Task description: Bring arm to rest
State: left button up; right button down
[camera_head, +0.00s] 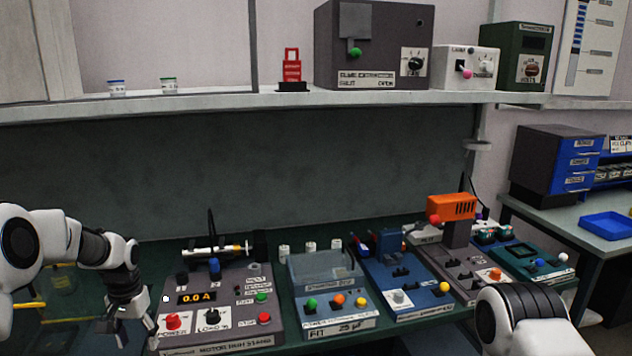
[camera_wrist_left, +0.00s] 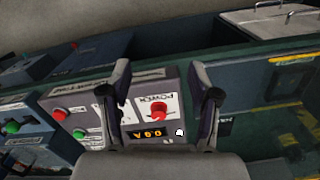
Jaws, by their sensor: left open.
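My left arm (camera_head: 60,235) comes in from the left of the head view. Its gripper (camera_head: 126,322) points down at the left end of the bench, beside the grey motor test station (camera_head: 210,280) with the "0.0 A" display. In the left wrist view, the two fingers of this gripper (camera_wrist_left: 162,90) stand apart with nothing between them. The station's panel (camera_wrist_left: 165,85) with a red knob (camera_wrist_left: 160,109) shows beyond the fingers. My right arm (camera_head: 525,320) shows only as a link at the lower right; its gripper is out of view.
Several instrument stations line the bench, including a grey-blue one (camera_head: 325,285), a blue one (camera_head: 400,285) and one with an orange tool (camera_head: 452,207). A shelf (camera_head: 230,103) above holds boxes and a red lockout piece (camera_head: 291,68). A side table with a blue tray (camera_head: 608,225) stands right.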

pick_arm(q)
jog(key=s+d+f+m+g, duration=0.15)
jog(key=s+d+f, duration=0.35)
jog(key=s+f, duration=0.55)
jog(key=s+d+f+g, duration=0.3)
jog(key=s+d+f, duration=0.2)
jog(key=s+f, duration=0.55)
jog(key=s+d+f+n+t, duration=0.1)
jog(key=s+t, duration=0.1)
jog(key=s, duration=0.5)
jog(key=s+d+t, duration=0.2)
jog(key=s+t, duration=0.1)
jog(key=s, duration=0.5)
jog(key=shift+d+f+n, duration=0.3)
jog(key=shift+f+n, duration=0.05)
jog(key=shift+s, duration=0.1)
